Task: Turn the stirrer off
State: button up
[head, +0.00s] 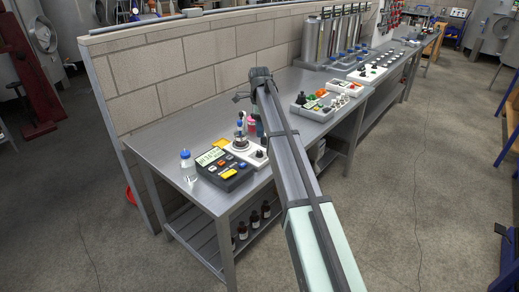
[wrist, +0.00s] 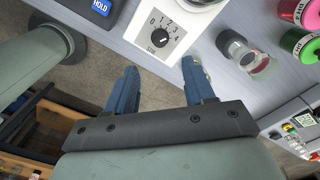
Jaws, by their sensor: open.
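The stirrer is a white box with a glass vessel on top, in the head view (head: 256,160) at the near part of the steel bench. In the wrist view, its white front panel (wrist: 142,30) carries a round black knob (wrist: 159,41) with a number scale around it. The knob's exact setting is too small to tell. My gripper (wrist: 160,80) is open and empty. Its two blue fingers point toward the panel, one on each side below the knob, and appear apart from it. In the head view my arm hides the gripper's fingers.
A dark instrument (head: 222,168) with coloured buttons and a blue-capped bottle (head: 188,166) stand left of the stirrer. In the wrist view, a clear glass vessel (wrist: 247,55) and pink and green-capped containers lie to the right. A grey tray (head: 318,110) is farther along the bench.

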aim_at(260, 151)
notch_tip(260, 151, down, 10)
jog(key=shift+f, duration=0.2)
dwell(0.4)
grip_shut()
dwell(0.4)
